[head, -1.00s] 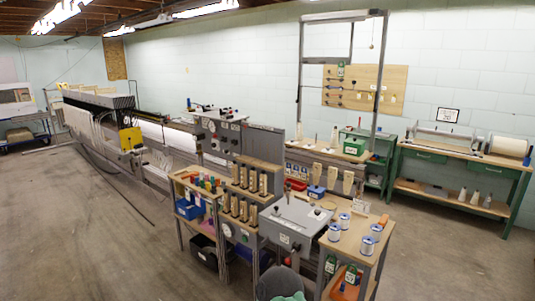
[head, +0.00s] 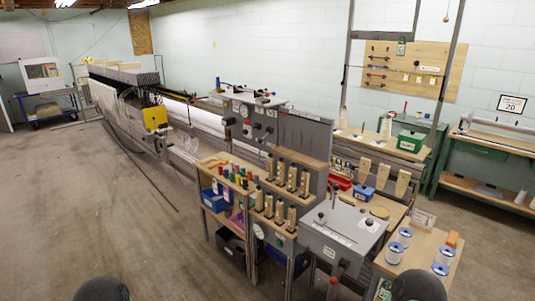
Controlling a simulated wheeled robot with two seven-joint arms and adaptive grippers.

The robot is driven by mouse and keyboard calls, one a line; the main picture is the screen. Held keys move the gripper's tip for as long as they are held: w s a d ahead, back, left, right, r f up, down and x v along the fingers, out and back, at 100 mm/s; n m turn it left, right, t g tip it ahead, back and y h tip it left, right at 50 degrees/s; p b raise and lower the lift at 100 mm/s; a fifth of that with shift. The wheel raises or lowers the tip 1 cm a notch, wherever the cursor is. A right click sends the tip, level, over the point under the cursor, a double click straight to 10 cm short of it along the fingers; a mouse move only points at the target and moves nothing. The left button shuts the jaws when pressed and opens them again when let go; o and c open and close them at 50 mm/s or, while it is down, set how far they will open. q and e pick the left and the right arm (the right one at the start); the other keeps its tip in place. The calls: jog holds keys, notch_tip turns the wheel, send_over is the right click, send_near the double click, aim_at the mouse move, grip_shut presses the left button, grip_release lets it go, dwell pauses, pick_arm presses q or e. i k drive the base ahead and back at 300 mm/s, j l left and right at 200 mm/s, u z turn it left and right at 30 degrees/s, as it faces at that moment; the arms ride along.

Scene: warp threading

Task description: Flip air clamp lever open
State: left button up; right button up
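I cannot tell for certain which part is the air clamp lever. A grey box with a sloped top (head: 342,230) stands in front right of centre and carries small dark-knobbed levers (head: 333,192). Farther back, a grey panel (head: 300,135) has gauges, dark knobs and levers (head: 228,128) near its left end. The levers are too small to tell open from shut. Neither of my grippers shows; only dark rounded parts of my own body appear along the bottom edge.
A wooden rack (head: 283,190) of upright metal parts and a shelf with coloured spools (head: 232,176) stand left of the box. White-and-blue spools (head: 393,252) stand on a wooden top to its right. Open concrete floor (head: 90,220) lies at the left.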

aim_at(260, 140)
jog(key=i+j, duration=0.15)
jog(key=i, duration=0.4)
jog(key=i+j+z, duration=0.1)
jog(key=i+j, duration=0.35)
jog(key=i+j+z, duration=0.1)
jog(key=i+j, duration=0.3)
jog(key=i+j+z, duration=0.1)
jog(key=i+j, duration=0.3)
jog(key=i+j+z, duration=0.1)
jog(key=i+j, duration=0.25)
jog(key=j, duration=0.3)
